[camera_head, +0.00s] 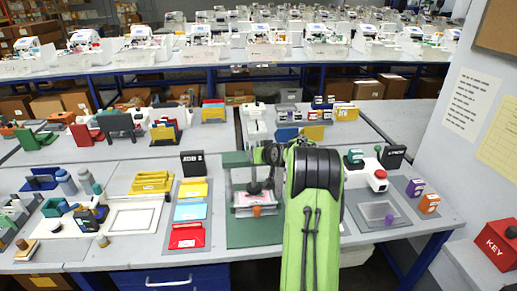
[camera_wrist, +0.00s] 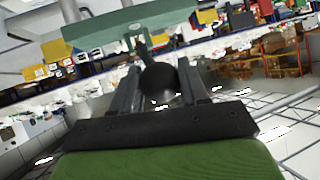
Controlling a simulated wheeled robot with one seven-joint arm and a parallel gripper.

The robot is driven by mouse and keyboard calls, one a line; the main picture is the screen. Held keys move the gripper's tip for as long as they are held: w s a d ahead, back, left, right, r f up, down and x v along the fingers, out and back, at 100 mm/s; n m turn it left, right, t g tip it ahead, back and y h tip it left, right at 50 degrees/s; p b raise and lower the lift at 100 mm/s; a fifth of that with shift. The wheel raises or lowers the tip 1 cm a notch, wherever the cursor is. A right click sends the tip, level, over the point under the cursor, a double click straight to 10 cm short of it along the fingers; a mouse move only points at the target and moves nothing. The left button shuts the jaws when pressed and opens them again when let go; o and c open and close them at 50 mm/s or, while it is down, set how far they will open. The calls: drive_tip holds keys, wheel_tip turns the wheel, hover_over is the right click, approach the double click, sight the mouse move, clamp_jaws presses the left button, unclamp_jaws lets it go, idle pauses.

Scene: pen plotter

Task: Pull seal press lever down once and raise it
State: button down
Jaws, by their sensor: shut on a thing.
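The seal press (camera_head: 237,225) stands on the table in the middle of the head view, with a green base and back and a dark vertical ram over a pale plate. Its lever ends in a round black knob (camera_wrist: 160,84). In the wrist view my gripper (camera_wrist: 160,74) has one finger on each side of this knob and is shut on it. The lever shaft (camera_wrist: 142,50) runs from the knob toward the green press body (camera_wrist: 100,35). In the head view my green arm hides most of the gripper and the right side of the press.
Left of the press is a rack of yellow, blue and red trays (camera_head: 189,213) with a black "JOB 2" sign (camera_head: 192,163). To the right are a grey pad (camera_head: 378,213) and a red button (camera_head: 379,175). A red "KEY" box (camera_head: 500,245) sits at far right.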

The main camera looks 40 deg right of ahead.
drive_tip(key=r, duration=0.1)
drive_tip(key=p, duration=0.1)
drive_tip(key=w+r+g+p, duration=0.1)
drive_tip(key=shift+d+r, duration=0.3)
drive_tip(key=shift+w+d+r+p, duration=0.4)
drive_tip(key=shift+w+r+p, duration=0.1)
drive_tip(key=shift+r+p, duration=0.25)
drive_tip(key=shift+r, duration=0.15)
drive_tip(key=c, duration=0.6)
unclamp_jaws()
drive_tip(key=shift+f, duration=0.2)
drive_tip(key=b+v, duration=0.1)
drive_tip(key=v, duration=0.7)
drive_tip(key=b+v, duration=0.1)
drive_tip(key=v, duration=0.6)
drive_tip(key=shift+s+d+r+b, duration=0.15)
drive_tip(key=shift+s+r+b, duration=0.05)
drive_tip(key=shift+s+b, duration=0.15)
